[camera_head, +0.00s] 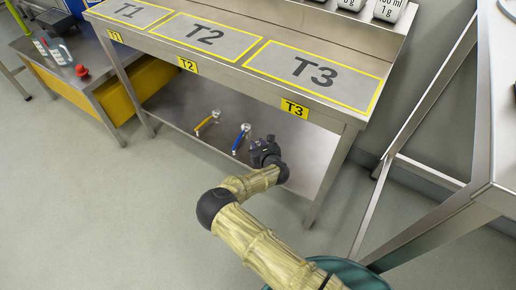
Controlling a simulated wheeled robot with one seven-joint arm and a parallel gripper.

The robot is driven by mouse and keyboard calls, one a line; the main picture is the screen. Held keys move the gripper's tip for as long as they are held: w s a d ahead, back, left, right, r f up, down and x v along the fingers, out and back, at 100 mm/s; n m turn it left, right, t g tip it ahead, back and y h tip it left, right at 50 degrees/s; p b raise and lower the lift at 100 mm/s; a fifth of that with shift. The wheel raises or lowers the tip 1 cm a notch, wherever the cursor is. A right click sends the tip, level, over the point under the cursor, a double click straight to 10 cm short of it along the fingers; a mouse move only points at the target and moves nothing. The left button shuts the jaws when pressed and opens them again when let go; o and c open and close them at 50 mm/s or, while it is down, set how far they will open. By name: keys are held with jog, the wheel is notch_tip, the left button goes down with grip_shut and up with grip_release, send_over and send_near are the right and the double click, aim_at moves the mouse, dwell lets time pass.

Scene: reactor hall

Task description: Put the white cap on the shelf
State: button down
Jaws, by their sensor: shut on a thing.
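My gripper (264,151) is at the lower shelf (175,103) of the steel table, near its front edge under the T3 end. It is small and dark here, and its own wrist hides the fingertips. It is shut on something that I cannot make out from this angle. No white cap shows clearly in this view.
A yellow-handled valve (207,122) and a blue-handled valve (241,138) lie on the lower shelf left of my gripper. The tabletop (233,66) above overhangs it, with marked areas T1, T2 and T3. A table leg (330,177) stands to the right.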

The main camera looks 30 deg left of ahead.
jog(key=shift+f, duration=0.65)
jog(key=shift+r, duration=0.1)
jog(key=c, duration=1.2)
grip_release()
jog(key=shift+w, duration=0.15)
jog(key=shift+s+a, duration=0.15)
jog(key=shift+s, duration=0.1)
jog(key=shift+s+d+r, duration=0.1)
jog(key=shift+d+r, duration=0.05)
jog(key=shift+d, duration=0.15)
jog(key=p+v, duration=0.5)
jog(key=v, duration=0.6)
jog(key=shift+s+d+r, duration=0.1)
jog(key=shift+s, duration=0.05)
